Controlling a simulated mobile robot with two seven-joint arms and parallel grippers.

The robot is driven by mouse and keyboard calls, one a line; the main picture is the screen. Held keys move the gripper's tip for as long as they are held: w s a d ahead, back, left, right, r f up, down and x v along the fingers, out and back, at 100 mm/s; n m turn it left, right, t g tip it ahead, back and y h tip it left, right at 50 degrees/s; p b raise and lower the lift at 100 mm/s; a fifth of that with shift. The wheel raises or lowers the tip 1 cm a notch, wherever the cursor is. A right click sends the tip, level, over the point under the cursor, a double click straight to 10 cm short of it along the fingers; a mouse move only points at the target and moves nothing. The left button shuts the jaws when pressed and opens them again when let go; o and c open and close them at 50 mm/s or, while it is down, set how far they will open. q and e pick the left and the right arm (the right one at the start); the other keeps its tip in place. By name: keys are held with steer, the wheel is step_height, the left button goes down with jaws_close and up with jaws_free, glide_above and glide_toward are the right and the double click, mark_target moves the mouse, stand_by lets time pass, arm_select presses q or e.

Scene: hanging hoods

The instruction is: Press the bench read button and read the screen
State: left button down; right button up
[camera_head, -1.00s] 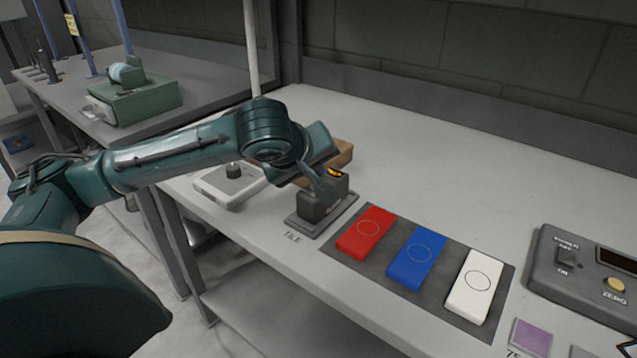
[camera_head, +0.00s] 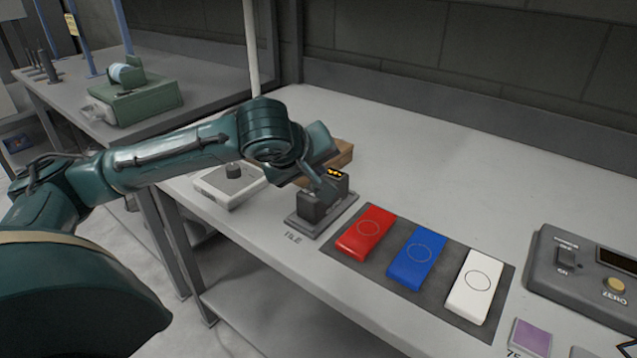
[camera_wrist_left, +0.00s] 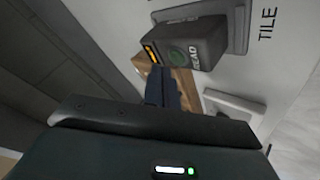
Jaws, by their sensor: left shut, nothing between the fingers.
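The dark grey bench reader (camera_head: 316,205) stands on a flat grey base at the word TILE on the bench. Its small screen (camera_head: 334,172) shows lit orange marks, too small to read. In the left wrist view the reader (camera_wrist_left: 205,40) shows a round green button (camera_wrist_left: 178,57) beside the word READ, and an orange-lit screen edge (camera_wrist_left: 151,50). My left gripper (camera_head: 331,190) is shut and empty, its fingertips right at the reader. In the left wrist view the fingertips (camera_wrist_left: 160,75) are close by the button; I cannot tell whether they touch it. My right gripper is not in view.
Red (camera_head: 366,233), blue (camera_head: 416,258) and white (camera_head: 473,285) tiles lie on a dark mat to the right. A grey console (camera_head: 570,285) stands further right. A wooden block (camera_head: 344,155) and a white box with a black knob (camera_head: 226,187) are near the arm.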

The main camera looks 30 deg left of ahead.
arm_select(q)
steer(key=shift+f, duration=0.45)
steer(key=shift+f, duration=0.4)
stand_by(0.6)
steer(key=shift+r, duration=0.1)
steer(key=shift+r+p, duration=0.7)
steer(key=shift+p, duration=0.1)
steer(key=shift+r, duration=0.15)
step_height(320, 180, up, 5)
steer(key=p, duration=0.5)
